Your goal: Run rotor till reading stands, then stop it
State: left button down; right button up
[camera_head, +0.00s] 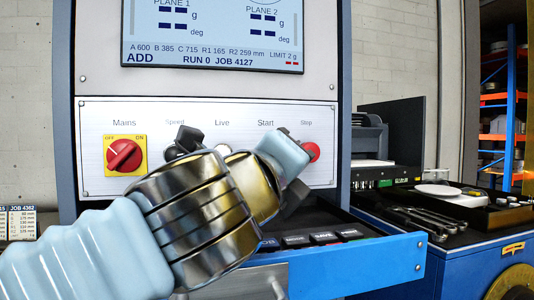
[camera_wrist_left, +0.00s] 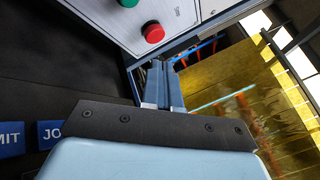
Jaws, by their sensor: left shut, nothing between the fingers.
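The control panel (camera_head: 90,170) carries a red Mains switch (camera_head: 123,156) on a yellow plate, a Speed knob partly hidden by my arm, a pale Live lamp (camera_head: 222,149) and a red Stop button (camera_head: 311,151). The Start button is hidden in the head view; a green button (camera_wrist_left: 128,2) shows in the left wrist view beside the red Stop button (camera_wrist_left: 153,32). The screen (camera_head: 212,35) shows dashes for both planes, "RUN 0" and "ADD". My left gripper (camera_wrist_left: 162,68) is shut and empty, its tips apart from Stop in the wrist picture. My right gripper is out of view.
A blue-edged tray (camera_head: 360,262) with labelled keys (camera_head: 323,237) juts out below the panel. A blue cabinet (camera_head: 465,255) at right holds wrenches (camera_head: 425,219) and a white disc (camera_head: 437,190). A yellow transparent guard (camera_wrist_left: 235,90) shows in the wrist view.

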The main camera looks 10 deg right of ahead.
pick_arm(q)
jog(key=w+p, duration=0.1)
jog(key=w, duration=0.7)
jog(key=shift+w+a+p, duration=0.15)
jog(key=shift+w+p, duration=0.15)
jog(key=shift+w, duration=0.1)
dwell(1.7)
jog(key=shift+w, duration=0.3)
